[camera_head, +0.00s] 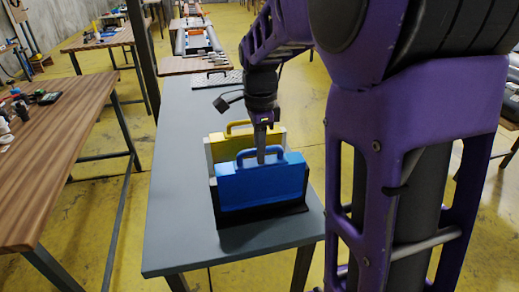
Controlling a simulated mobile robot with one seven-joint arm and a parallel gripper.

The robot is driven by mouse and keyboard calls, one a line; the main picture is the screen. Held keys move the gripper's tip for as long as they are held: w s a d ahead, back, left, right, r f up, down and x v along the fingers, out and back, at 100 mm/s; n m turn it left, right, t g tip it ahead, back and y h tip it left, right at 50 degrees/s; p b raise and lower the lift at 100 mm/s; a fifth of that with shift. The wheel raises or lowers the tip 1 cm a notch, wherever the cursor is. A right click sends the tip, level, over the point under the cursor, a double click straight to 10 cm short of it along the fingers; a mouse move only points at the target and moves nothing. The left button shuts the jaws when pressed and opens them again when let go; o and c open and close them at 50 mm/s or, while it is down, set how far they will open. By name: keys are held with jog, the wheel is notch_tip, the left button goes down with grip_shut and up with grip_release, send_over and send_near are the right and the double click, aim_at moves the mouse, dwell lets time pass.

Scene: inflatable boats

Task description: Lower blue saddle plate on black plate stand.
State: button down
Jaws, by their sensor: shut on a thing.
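The blue saddle plate (262,186) stands upright near the front of the grey table, with its loop handle at the top. My gripper (261,158) points down at that handle and is shut on it. The black plate stand (262,217) shows below the blue plate and at its left side. The blue plate's lower edge is at the stand, but I cannot tell whether it is fully seated. A yellow plate (221,148) with its own handle stands upright just behind the blue one, partly hidden by it and my gripper.
The grey table (180,215) is clear to the left of the stand. A dark perforated mat (217,79) lies at its far end. A wooden table (45,165) with small items stands at left. My purple arm covers the right side.

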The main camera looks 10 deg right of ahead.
aim_at(260, 174)
jog(key=shift+f+b, duration=0.35)
jog(key=shift+f, duration=0.95)
jog(key=c, duration=0.7)
grip_release()
